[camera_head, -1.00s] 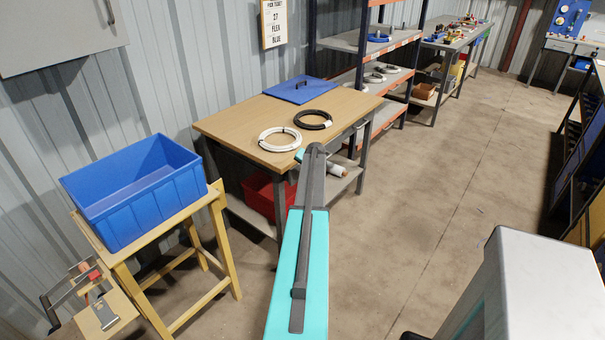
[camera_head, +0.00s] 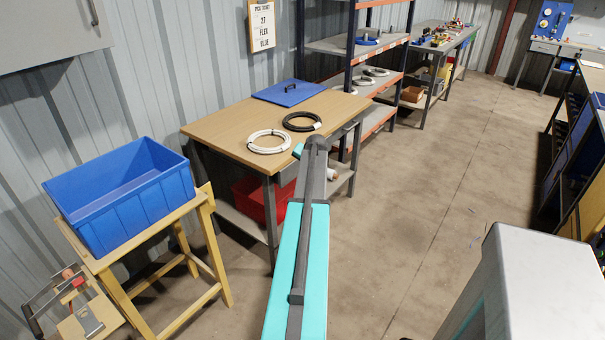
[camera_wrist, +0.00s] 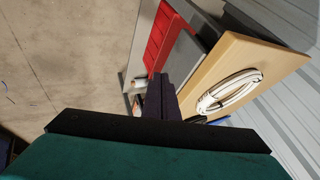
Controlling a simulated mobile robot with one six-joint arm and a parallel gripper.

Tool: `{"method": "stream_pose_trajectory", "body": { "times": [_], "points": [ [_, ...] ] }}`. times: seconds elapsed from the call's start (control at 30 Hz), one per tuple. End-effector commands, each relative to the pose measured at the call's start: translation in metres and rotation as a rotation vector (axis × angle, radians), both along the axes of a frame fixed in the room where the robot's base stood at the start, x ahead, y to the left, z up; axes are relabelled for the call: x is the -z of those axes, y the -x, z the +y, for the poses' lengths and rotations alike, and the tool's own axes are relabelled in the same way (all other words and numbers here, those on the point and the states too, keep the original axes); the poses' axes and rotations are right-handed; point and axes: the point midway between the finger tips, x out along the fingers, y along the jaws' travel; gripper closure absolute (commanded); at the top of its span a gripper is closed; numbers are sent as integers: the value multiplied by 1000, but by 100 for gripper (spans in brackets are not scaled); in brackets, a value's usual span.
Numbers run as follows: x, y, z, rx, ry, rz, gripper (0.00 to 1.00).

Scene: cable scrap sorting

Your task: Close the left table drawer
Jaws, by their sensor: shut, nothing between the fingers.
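The wooden-topped table (camera_head: 225,130) stands ahead, with a grey frame. A grey drawer front (camera_head: 287,175) shows under its front edge, left of my arm; my arm partly hides this front, and I cannot tell how far the drawer stands out. In the wrist view a grey panel (camera_wrist: 185,55) runs under the tabletop edge. My gripper (camera_wrist: 162,98) is shut and empty, its dark fingers in front of the table's side near that panel. Whether they touch it is unclear. In the head view my arm hides the fingers.
A white cable coil (camera_head: 267,142), a black coil (camera_head: 301,122) and a blue lid-like panel (camera_head: 288,92) lie on the table. A red bin (camera_head: 262,200) sits on the shelf below. A blue bin (camera_head: 120,195) on a wooden stand is at left.

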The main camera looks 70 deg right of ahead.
Motion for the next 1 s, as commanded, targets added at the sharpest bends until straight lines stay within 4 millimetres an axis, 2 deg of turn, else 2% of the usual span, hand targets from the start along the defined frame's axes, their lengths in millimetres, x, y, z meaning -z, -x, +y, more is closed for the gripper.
{"method": "stream_pose_trajectory", "body": {
  "times": [0.27, 0.53, 0.67, 0.77, 0.87, 1.0],
  "points": [
    [-8, 3, 5, -1, 0, 0, 100],
    [-7, 1, 5, -3, -1, 0, 100],
    [-1, -7, 13, -18, -8, 7, 100],
    [13, -21, 29, -47, -22, 21, 100],
    [32, -43, 54, -93, -44, 41, 100],
    [69, -82, 105, -184, -86, 84, 100]
  ]
}}
